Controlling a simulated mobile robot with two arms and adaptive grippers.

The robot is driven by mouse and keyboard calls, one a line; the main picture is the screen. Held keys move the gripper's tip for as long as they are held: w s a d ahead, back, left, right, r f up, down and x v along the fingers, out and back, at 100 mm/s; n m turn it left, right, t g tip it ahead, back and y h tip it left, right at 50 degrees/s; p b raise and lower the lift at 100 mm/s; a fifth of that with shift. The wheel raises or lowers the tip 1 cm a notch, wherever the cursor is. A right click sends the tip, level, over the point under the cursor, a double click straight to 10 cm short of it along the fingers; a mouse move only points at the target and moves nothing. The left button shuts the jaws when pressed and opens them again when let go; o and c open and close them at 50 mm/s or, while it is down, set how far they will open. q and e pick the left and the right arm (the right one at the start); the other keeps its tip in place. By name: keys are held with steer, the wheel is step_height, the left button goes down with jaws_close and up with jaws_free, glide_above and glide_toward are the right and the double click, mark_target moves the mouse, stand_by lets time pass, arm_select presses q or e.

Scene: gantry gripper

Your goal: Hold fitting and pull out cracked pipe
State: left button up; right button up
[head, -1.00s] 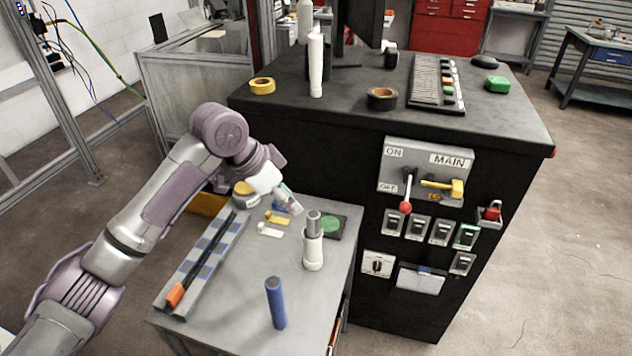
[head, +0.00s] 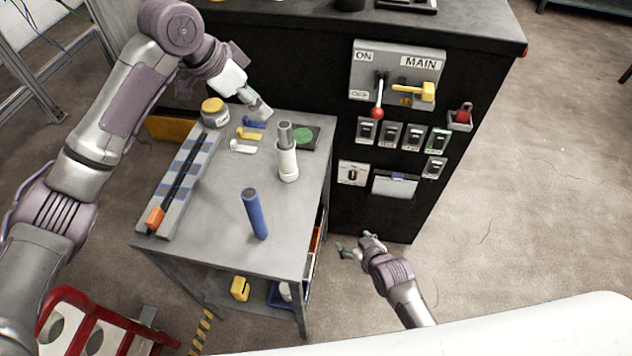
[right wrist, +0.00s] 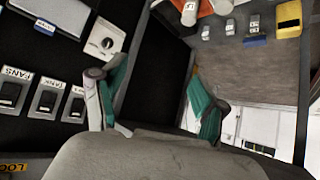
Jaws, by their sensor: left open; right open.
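A white fitting (head: 288,166) stands upright near the back right of the grey bench. A grey pipe (head: 285,134) rises from its top; I cannot make out a crack.
The bench (head: 205,215) also holds a long grey rack (head: 178,180), a yellow-lidded jar (head: 214,112), small coloured tags (head: 248,135) and a green disc (head: 303,135). A black cabinet with a MAIN switch panel (head: 398,75) stands behind. A red step ladder (head: 85,320) stands front left.

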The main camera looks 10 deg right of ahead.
steer(key=w+a+r+t+y, duration=0.1)
steer(key=w+a+r, duration=0.15)
steer(key=r, duration=0.45)
steer(key=w+a+r+t+y, duration=0.1)
steer(key=w+r, duration=0.2)
steer(key=r, duration=0.4)
steer(key=n+y, duration=0.2)
glide_toward(292, 165)
steer(key=shift+t, duration=0.4)
steer(key=x, duration=1.2)
steer(key=shift+a+f, duration=0.15)
steer(key=shift+f, duration=0.15)
steer(key=shift+s, duration=0.1)
